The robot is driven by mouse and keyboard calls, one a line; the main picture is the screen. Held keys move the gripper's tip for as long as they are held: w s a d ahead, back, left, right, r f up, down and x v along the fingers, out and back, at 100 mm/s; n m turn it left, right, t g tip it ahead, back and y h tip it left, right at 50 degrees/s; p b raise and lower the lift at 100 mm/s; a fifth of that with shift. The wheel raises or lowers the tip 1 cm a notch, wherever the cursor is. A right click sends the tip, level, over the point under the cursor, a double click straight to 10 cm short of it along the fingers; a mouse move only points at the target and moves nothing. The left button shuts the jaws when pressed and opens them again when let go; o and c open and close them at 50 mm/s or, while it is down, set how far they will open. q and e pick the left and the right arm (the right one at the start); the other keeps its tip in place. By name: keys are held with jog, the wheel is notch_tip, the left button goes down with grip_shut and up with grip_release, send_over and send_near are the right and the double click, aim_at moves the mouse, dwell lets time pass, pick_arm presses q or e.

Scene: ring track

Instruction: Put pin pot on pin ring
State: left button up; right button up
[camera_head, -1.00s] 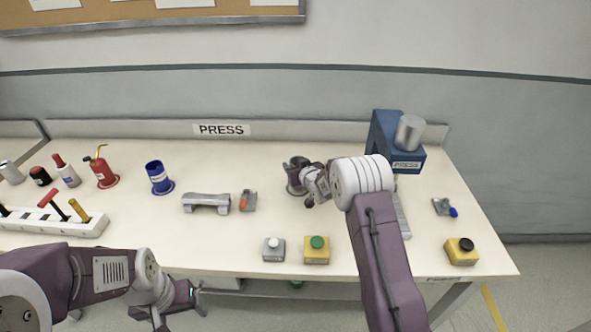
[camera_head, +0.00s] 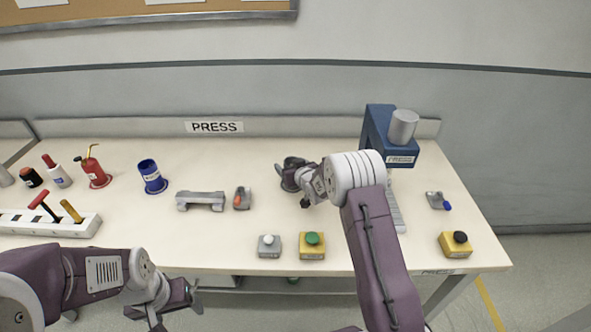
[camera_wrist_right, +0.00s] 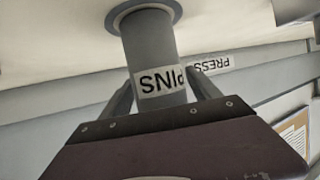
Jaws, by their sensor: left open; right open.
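The grey pin pot (camera_head: 292,163) stands upright on the worktop left of the press. In the right wrist view the pot (camera_wrist_right: 150,45) appears upside down, with its PINS label towards me. The pin ring (camera_wrist_right: 125,12) shows as a darker rim around the pot's foot, and the pot appears to stand on it. My right gripper (camera_head: 291,184) is open, with a finger on each side of the pot; whether they touch it I cannot tell. My left gripper (camera_head: 184,305) is open and empty in front of the table's front edge.
A blue press (camera_head: 378,135) stands at the back right. A blue cup (camera_head: 152,177), a red oil can (camera_head: 93,170) and a grey holder (camera_head: 201,201) are to the left. Button boxes with green (camera_head: 312,246) and white (camera_head: 269,246) tops sit near the front edge.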

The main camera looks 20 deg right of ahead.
jog(key=v, duration=1.1)
jog(key=s+a+r+p, duration=0.1)
jog(key=s+r+p, duration=0.15)
jog(key=r, duration=0.35)
jog(key=s+a+r+p, duration=0.1)
jog(key=a+r+p, duration=0.15)
jog(key=r, duration=0.35)
jog(key=s+f+g, duration=0.3)
jog(key=s+g, duration=0.1)
jog(key=s, duration=0.5)
jog(key=s+d+f+m+g+p, duration=0.1)
jog(key=s+f+g, duration=0.3)
jog(key=s, duration=0.5)
jog(key=s+f+g+h, duration=0.1)
jog(key=s+f+g, duration=0.3)
jog(key=s, duration=0.5)
jog(key=shift+d+p, duration=0.25)
jog(key=shift+p, duration=0.05)
